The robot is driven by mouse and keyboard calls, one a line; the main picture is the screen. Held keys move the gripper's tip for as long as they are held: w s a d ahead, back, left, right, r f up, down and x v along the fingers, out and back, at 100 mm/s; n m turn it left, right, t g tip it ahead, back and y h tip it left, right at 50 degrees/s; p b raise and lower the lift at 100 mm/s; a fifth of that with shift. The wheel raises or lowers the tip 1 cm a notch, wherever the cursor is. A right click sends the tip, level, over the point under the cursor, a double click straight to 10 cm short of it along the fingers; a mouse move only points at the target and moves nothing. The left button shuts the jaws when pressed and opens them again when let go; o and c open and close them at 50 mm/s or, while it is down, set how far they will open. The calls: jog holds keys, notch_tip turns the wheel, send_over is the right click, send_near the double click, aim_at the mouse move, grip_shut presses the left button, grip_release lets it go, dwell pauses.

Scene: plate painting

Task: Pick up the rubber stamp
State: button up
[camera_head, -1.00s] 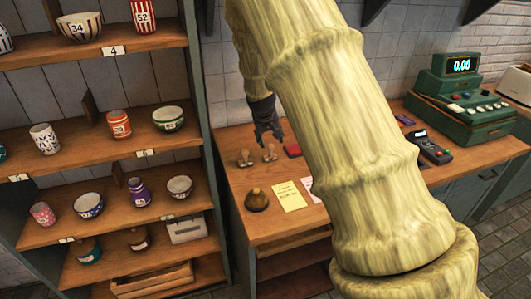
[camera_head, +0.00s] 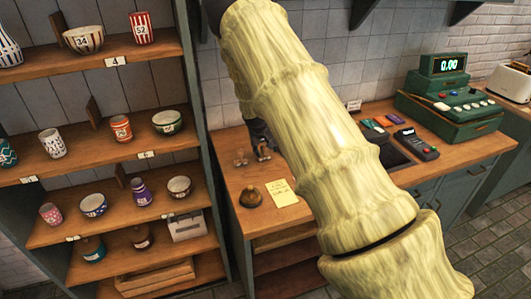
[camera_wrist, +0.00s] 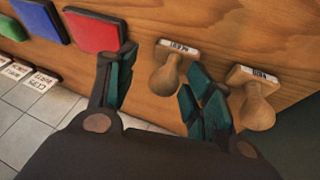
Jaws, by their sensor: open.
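Two wooden rubber stamps with rounded handles and pale label plates are in the wrist view. One stamp (camera_wrist: 168,72) shows between my open fingers, nearer the right one. The other stamp (camera_wrist: 256,104) is to the right, outside the right finger. The label text is too small to read surely. My gripper (camera_wrist: 160,68) is open and empty, with dark teal finger pads. In the head view, my gripper (camera_head: 262,151) is partly hidden by my arm, beside a stamp (camera_head: 240,158) on the wooden counter (camera_head: 235,180).
A brown bell-shaped object (camera_head: 251,197) and yellow note (camera_head: 283,193) are in front. A card reader (camera_head: 416,144) and green till (camera_head: 447,105) stand right. A shelf (camera_head: 110,150) with cups stands left.

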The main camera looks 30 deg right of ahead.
jog(key=shift+w+f, duration=0.7)
jog(key=shift+s+r, duration=0.4)
jog(key=shift+s, duration=0.05)
jog(key=c, duration=0.9)
jog(key=shift+c, duration=1.1)
jog(key=shift+w+a+f, duration=0.1)
jog(key=shift+w+f, duration=0.05)
jog(key=shift+w, duration=0.05)
jog(key=shift+r+b, duration=1)
jog(key=shift+r, duration=0.4)
jog(key=shift+s+r, duration=0.15)
jog(key=shift+r, duration=0.2)
jog(key=s+a+r+b, duration=0.1)
jog(key=s+a+b, duration=0.4)
jog(key=s, duration=0.8)
jog(key=a, duration=0.3)
jog(key=shift+s+a+r, duration=0.2)
jog(key=shift+r, duration=0.1)
